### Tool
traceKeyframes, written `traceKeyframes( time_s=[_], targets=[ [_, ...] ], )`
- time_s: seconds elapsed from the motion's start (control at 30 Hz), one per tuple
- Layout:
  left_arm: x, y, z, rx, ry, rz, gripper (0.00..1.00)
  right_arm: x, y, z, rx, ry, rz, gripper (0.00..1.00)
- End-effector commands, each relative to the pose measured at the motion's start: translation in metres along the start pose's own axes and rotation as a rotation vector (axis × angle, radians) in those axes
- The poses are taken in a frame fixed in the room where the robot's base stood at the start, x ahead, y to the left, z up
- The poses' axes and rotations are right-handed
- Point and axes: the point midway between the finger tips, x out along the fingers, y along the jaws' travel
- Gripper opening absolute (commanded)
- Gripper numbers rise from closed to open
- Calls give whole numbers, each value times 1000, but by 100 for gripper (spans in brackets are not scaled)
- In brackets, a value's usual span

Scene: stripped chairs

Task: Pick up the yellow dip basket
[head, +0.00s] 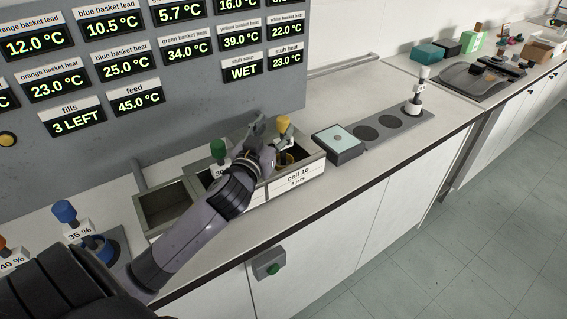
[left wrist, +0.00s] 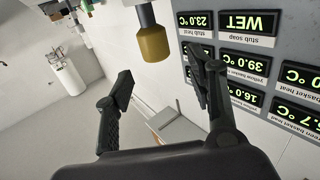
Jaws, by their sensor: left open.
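The yellow dip basket (head: 284,124) shows its yellow grip above the tank labelled cell 10 (head: 298,184); a yellow ring shows in the tank below it. Its lower part is partly hidden by my gripper. My left gripper (head: 264,137) is open and empty, just left of the yellow grip in the head view. In the left wrist view the yellow grip (left wrist: 154,43) appears beyond the spread fingertips of my left gripper (left wrist: 160,85), roughly between them and apart from both. My right gripper is not in view.
A green-handled basket (head: 220,150) stands just left of my gripper. A blue-handled basket (head: 65,212) stands further left. A grey display panel (head: 215,100) rises behind. To the right are a grey box (head: 338,145) and a plate with round dark spots (head: 392,122). An empty bin (head: 165,203) is at left.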

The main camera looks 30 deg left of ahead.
Motion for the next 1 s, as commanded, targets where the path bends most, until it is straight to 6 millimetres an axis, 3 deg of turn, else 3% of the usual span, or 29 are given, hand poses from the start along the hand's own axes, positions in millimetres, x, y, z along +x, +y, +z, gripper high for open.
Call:
traceKeyframes(
  time_s=[0.17, 0.6, 0.87, 1.0],
  targets=[
    [10, 0, 0, 0, 0, -1, 51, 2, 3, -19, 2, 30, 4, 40],
    [58, 3, 8, 1, -1, -1, 51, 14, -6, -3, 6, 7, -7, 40],
    [61, 3, 7, 0, -1, 0, 51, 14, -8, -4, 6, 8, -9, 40],
    [61, 3, 7, 0, -1, 0, 43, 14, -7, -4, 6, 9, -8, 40]
  ],
)
